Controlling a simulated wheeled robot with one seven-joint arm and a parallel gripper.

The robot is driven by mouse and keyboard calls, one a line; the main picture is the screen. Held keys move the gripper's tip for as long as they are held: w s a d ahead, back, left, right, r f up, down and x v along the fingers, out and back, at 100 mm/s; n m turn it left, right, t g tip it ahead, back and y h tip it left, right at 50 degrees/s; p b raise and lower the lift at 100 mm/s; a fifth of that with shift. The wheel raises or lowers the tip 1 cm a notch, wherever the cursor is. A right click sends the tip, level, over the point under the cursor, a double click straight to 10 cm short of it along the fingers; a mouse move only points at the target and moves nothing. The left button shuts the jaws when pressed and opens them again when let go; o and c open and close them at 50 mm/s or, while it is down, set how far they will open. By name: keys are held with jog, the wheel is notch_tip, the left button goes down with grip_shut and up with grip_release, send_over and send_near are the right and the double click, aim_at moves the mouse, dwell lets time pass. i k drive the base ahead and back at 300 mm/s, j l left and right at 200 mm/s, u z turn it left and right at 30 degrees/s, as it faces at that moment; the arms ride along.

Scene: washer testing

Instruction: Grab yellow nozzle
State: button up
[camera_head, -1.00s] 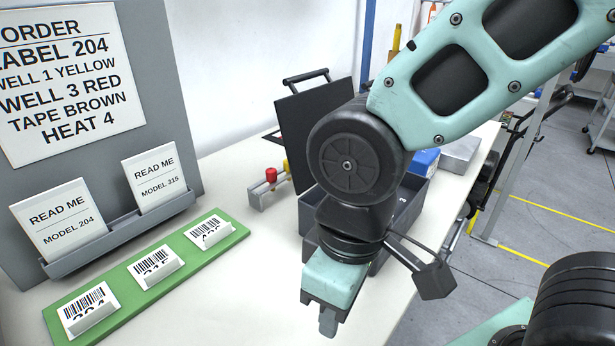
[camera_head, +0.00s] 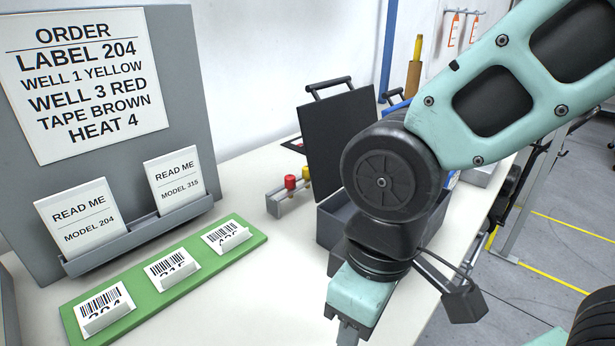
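A small nozzle with a yellow top (camera_head: 306,176) stands in a grey holder (camera_head: 276,206) on the white table, behind and right of a nozzle with a red top (camera_head: 290,182). My gripper (camera_head: 347,334) points down near the bottom edge of the view, in front of the holder and to its right, well apart from the nozzles. Its fingertips are cut off by the frame edge, so I cannot tell whether it is open or shut. My arm covers part of the table and toolbox on the right.
An open dark toolbox (camera_head: 328,226) with its lid up (camera_head: 338,138) stands right of the holder, partly behind my arm. A green strip (camera_head: 200,268) with barcode labels lies at the left, before a grey order board (camera_head: 186,62). White table (camera_head: 262,290) is clear between strip and gripper.

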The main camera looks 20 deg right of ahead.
aim_at(306, 175)
jog(key=k, duration=0.45)
jog(key=i+l+u, duration=0.25)
jog(key=u, duration=0.25)
jog(key=i+l+u, duration=0.15)
jog(key=l+u, duration=0.35)
jog(key=i+l+u, duration=0.1)
jog(key=l+u, duration=0.4)
jog(key=j, duration=0.1)
